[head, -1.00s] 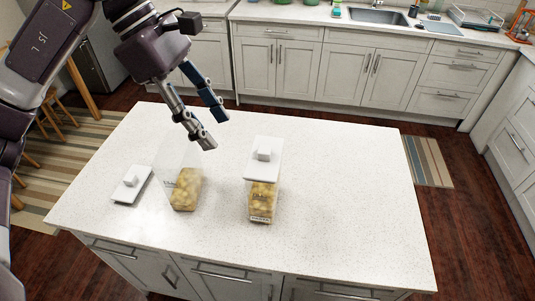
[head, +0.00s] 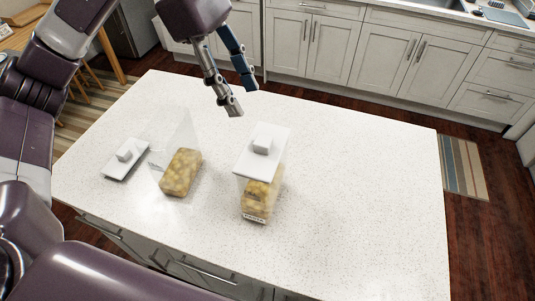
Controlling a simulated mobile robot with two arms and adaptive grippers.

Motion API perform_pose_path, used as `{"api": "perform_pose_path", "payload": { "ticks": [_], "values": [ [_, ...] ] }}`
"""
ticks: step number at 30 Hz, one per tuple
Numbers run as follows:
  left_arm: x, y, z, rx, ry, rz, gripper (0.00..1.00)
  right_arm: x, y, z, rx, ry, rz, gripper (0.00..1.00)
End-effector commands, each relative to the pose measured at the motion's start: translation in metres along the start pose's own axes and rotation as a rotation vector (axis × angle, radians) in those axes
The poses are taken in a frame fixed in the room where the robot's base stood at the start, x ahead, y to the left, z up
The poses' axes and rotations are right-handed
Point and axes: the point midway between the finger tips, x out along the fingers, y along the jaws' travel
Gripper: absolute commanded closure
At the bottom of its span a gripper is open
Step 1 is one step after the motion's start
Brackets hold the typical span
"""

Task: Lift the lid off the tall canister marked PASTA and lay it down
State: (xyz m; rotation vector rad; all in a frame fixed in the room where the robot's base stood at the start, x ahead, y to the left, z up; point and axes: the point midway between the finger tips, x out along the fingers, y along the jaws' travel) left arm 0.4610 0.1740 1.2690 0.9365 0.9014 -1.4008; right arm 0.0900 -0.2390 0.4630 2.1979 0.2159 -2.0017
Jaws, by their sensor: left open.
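The canister marked PASTA (head: 257,203) stands upright on the white island top, with yellow contents in its lower part. Its white lid (head: 263,155) with a square knob (head: 263,144) sits on top. To its left stands a clear canister (head: 181,172) without a lid, also holding yellow contents. A white lid with a knob (head: 125,159) lies flat on the counter left of that. My left gripper (head: 243,97) is open and empty, above and behind the PASTA canister and apart from it. My right gripper is not in view.
The island top (head: 360,190) is clear to the right of the PASTA canister and in front of it. Cabinets (head: 380,55) with a sink counter stand across the floor behind. A striped rug (head: 463,167) lies right of the island.

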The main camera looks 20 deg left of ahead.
Motion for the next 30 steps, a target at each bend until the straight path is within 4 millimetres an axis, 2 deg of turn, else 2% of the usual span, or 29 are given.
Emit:
{"api": "perform_pose_path", "payload": {
  "ticks": [1, 4, 10, 20, 25, 30],
  "values": [
    [0.013, 0.000, -0.005, 0.000, 0.000, 0.000, 0.55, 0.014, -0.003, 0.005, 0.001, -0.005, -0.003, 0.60],
    [0.025, 0.000, -0.010, 0.000, 0.000, 0.000, 0.55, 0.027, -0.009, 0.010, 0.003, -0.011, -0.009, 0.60],
    [0.038, 0.000, -0.015, 0.000, 0.000, 0.000, 0.55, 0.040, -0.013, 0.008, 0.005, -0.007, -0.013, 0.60],
    [0.066, -0.001, -0.013, 0.000, 0.001, -0.003, 0.55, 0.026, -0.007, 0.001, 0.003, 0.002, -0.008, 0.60],
    [0.088, -0.001, -0.009, -0.001, 0.001, -0.005, 0.55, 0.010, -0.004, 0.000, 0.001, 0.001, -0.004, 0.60],
    [0.110, 0.000, -0.009, 0.000, 0.000, -0.002, 0.55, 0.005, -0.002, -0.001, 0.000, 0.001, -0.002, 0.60]
  ]
}}
